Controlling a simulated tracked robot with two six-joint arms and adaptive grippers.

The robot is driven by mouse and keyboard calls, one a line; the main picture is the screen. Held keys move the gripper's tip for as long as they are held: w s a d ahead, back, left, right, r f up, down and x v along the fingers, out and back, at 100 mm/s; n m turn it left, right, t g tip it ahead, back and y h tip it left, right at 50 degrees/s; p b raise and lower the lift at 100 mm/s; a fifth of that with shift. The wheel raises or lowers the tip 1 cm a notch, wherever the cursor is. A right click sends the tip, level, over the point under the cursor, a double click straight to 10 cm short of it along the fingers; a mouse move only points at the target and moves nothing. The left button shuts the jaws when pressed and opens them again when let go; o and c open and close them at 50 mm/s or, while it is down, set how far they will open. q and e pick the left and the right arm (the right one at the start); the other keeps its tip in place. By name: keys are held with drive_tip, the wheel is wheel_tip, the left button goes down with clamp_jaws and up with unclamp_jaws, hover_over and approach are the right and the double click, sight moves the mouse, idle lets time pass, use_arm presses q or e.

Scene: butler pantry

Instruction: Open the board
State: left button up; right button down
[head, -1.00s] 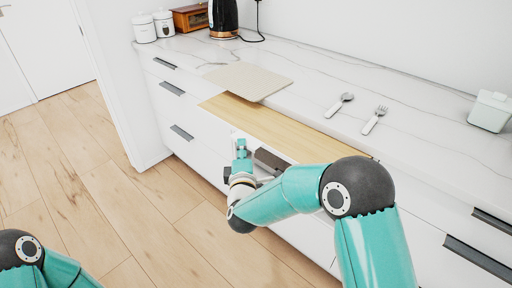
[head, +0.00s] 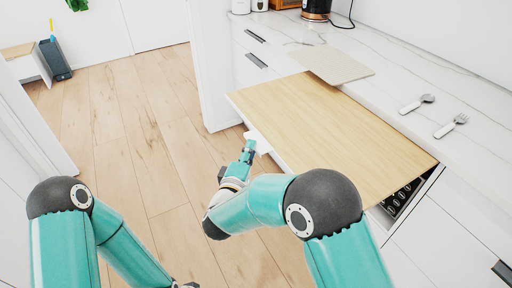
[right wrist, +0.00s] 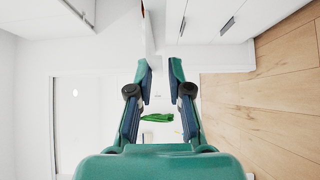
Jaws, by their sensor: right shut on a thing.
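The board (head: 325,120) is a flat, light wooden pull-out panel below the white marble counter. It sticks out a long way from the cabinet front over the floor. My right gripper (head: 250,148) is at the board's white front, near its far left end, and is shut on it. In the right wrist view my right gripper (right wrist: 160,75) shows its two fingers on either side of a thin white edge. Only a dark bit of my left gripper (head: 186,284) shows at the bottom edge of the head view, so its jaws cannot be judged.
A beige slab (head: 333,63) lies on the counter behind the board. A dark drawer interior (head: 398,198) shows under the board's near end. The wooden floor (head: 150,140) to the left is clear.

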drive_tip(key=shift+f, duration=0.35)
drive_tip(key=c, duration=1.1)
unclamp_jaws()
drive_tip(key=shift+w+r, duration=0.15)
